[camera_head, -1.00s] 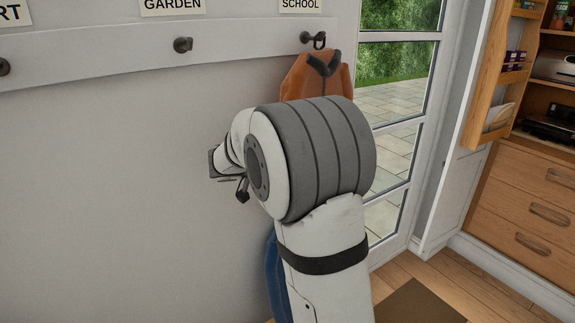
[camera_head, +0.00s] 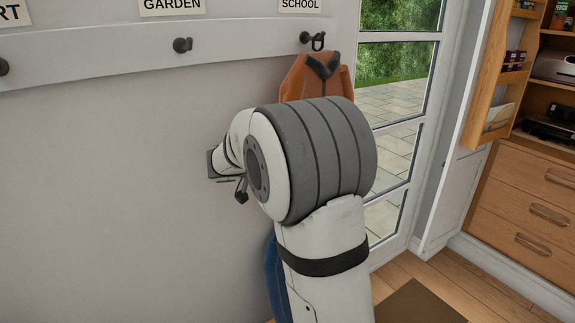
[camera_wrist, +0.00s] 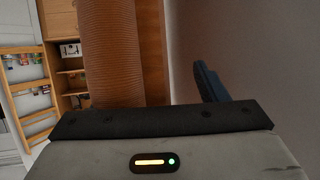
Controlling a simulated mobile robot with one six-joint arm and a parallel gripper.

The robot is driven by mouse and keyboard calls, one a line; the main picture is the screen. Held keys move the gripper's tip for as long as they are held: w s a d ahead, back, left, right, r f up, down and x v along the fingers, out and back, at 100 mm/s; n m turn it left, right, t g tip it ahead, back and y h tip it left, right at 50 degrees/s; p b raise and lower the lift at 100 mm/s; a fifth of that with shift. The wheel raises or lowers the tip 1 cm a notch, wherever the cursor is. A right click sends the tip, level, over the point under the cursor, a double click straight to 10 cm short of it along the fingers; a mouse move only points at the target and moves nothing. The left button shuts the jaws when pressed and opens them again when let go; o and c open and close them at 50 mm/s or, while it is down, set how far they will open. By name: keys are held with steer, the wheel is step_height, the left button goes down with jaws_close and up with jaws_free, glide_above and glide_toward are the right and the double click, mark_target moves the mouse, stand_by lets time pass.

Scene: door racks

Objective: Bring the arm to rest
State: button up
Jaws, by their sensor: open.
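My arm stands in front of the white wall in the head view, its grey ribbed joint uppermost. My gripper (camera_head: 214,164) shows only in part at the left of the wrist, close to the wall, with its fingertips mostly hidden. It is open and I see nothing held in it. An orange garment or bag (camera_head: 308,80) with a dark collar hangs from the hook (camera_head: 310,38) under the SCHOOL label, partly behind my arm. A blue item (camera_head: 274,275) hangs lower down behind my arm; a blue item also shows in the wrist view (camera_wrist: 210,82).
A white rail (camera_head: 100,58) carries more hooks, including a bare one (camera_head: 183,45) under GARDEN. A glazed door (camera_head: 395,110) and wooden drawers (camera_head: 525,220) stand right. A brown mat (camera_head: 420,303) lies on the floor. A ribbed brown surface (camera_wrist: 111,50) fills part of the wrist view.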

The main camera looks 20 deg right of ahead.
steer(key=b+v, duration=0.2)
steer(key=v, duration=0.6)
steer(key=s+a+f+n+y, duration=0.3)
steer(key=s+f+n+y, duration=0.1)
steer(key=s, duration=0.5)
steer(key=s+a+f+n+g+y, duration=0.1)
steer(key=s+a+f+n+y, duration=0.2)
steer(key=s, duration=0.6)
steer(key=s+a+f+n+g+y, duration=0.1)
steer(key=s+a+f+n+y, duration=0.2)
steer(key=s, duration=0.6)
step_height(320, 180, down, 3)
steer(key=n+y, duration=0.2)
steer(key=n, duration=0.1)
steer(key=shift+s+a+y, duration=0.25)
steer(key=shift+s+y, duration=0.05)
steer(key=shift+r, duration=0.1)
steer(key=shift+c, duration=0.4)
